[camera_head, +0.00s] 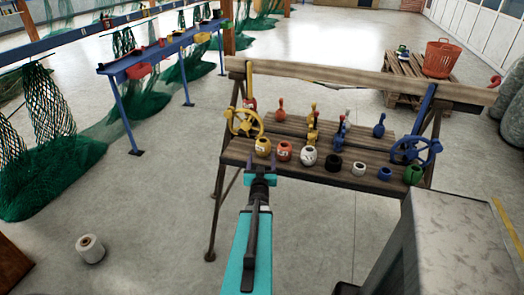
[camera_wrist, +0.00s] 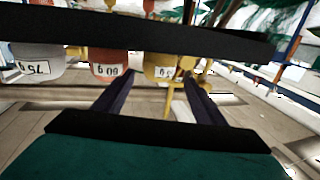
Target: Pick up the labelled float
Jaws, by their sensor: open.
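Round floats stand in a row on the front board of the wooden bench. The yellow float (camera_head: 262,147), orange float (camera_head: 284,151) and white float (camera_head: 308,156) carry marks on their fronts. In the wrist view, white labels show upside down on the white float (camera_wrist: 38,62), orange float (camera_wrist: 108,66) and yellow float (camera_wrist: 160,68); the white one's seems to read 75 g and the orange one's 60 g. My gripper (camera_head: 261,174) is open and empty, just in front of the yellow float. Its fingers (camera_wrist: 158,88) also show in the wrist view, with a dark bar covering the floats' far parts.
The bench (camera_head: 235,158) also bears black, white, blue and green floats to the right, and pin-shaped pieces behind. A yellow handwheel (camera_head: 245,123) and a blue handwheel (camera_head: 416,151) flank it. A grey metal box (camera_head: 455,240) stands front right.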

